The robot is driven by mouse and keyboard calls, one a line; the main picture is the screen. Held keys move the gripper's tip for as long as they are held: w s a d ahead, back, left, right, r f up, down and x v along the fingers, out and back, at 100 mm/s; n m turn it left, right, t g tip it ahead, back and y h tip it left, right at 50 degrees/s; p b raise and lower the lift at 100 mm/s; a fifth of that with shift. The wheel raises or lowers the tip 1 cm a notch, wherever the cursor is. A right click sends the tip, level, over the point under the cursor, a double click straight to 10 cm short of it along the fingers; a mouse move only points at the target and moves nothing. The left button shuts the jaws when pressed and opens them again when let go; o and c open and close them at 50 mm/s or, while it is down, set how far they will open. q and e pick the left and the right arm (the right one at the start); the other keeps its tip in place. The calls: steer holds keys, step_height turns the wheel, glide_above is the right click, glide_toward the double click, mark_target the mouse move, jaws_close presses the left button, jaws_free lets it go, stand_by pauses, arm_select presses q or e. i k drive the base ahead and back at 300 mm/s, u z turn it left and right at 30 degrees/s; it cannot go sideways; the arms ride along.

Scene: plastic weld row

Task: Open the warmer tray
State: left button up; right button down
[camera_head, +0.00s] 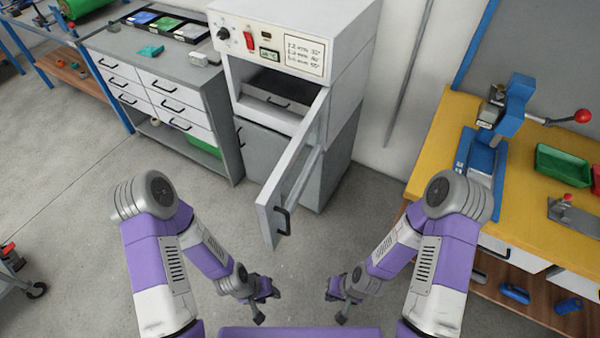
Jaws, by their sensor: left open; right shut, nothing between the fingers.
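The warmer (340,68) is a white cabinet at the top centre with a red switch, a black knob and a small display. Its door (292,175) stands swung open towards me, with a black handle (282,220) on its near end. Inside the opening is the warmer tray (268,108), with a dark handle on its front; it appears pushed in. My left gripper (264,302) is low in front of the door, open and empty. My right gripper (338,307) is low to its right, shut and empty. Neither touches the warmer, door or tray.
A grey drawer cabinet (200,80) stands left of the warmer. A yellow workbench (440,135) with a blue press (490,150) and green bin (560,165) is at the right. The open door juts into the free floor (225,190) ahead of me.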

mark_target(294, 92)
steer(key=u, duration=0.4)
steer(key=k, duration=0.55)
steer(key=u, duration=1)
steer(key=k, duration=0.7)
steer(key=u, duration=0.7)
steer(key=i, duration=1.75)
steer(key=z, duration=1)
steer(key=i, duration=1.3)
steer(key=z, duration=1.2)
